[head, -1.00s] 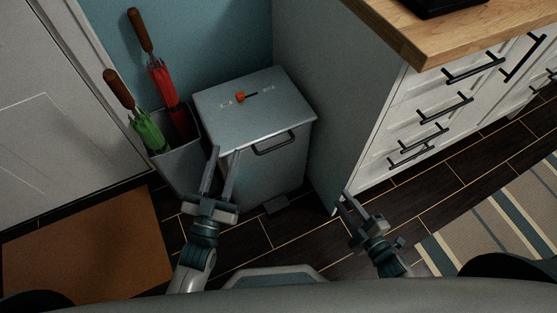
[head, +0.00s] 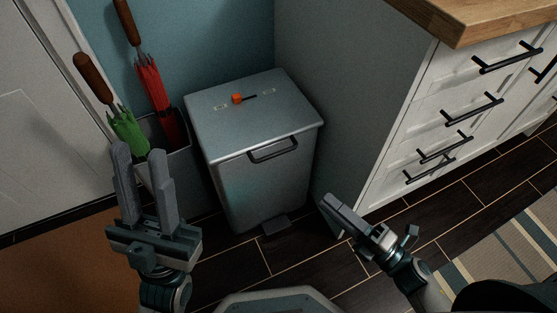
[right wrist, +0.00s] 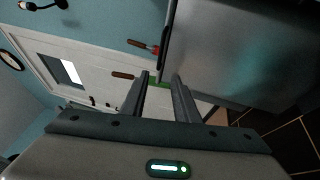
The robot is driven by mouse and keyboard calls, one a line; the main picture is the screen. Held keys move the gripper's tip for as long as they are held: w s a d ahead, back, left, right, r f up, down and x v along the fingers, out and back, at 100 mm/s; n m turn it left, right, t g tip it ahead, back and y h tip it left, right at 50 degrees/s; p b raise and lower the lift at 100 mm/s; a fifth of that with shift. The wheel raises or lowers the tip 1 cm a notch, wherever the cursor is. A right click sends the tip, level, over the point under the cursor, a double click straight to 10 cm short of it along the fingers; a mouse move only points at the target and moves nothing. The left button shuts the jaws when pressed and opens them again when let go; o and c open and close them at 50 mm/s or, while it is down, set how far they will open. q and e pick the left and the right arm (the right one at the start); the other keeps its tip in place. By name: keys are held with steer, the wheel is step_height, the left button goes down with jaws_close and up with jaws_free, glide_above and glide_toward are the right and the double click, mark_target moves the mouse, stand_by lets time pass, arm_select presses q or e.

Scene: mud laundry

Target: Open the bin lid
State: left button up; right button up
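The grey bin (head: 265,180) stands against the blue wall, left of the white cabinet. Its lid (head: 255,103) is shut, with an orange knob on a small dark lever on top. A dark bar handle (head: 273,150) is on its front near the lid, and a pedal (head: 276,226) sits at its foot. My left gripper (head: 142,160) is open and empty, left of the bin and in front of the umbrella stand. My right gripper (head: 335,215) is low, right of the bin's front. In the right wrist view its fingers (right wrist: 158,92) are apart and empty, with the bin (right wrist: 235,50) beyond.
An umbrella stand (head: 185,133) with a red umbrella (head: 151,88) and a green one (head: 126,130) is left of the bin. The white cabinet (head: 420,120) closes off the right. Dark floor (head: 320,255) is open in front, with a striped rug (head: 500,245) at right.

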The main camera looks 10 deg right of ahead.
steer(key=shift+w+a, duration=0.1)
steer(key=x, duration=1.7)
jaws_close()
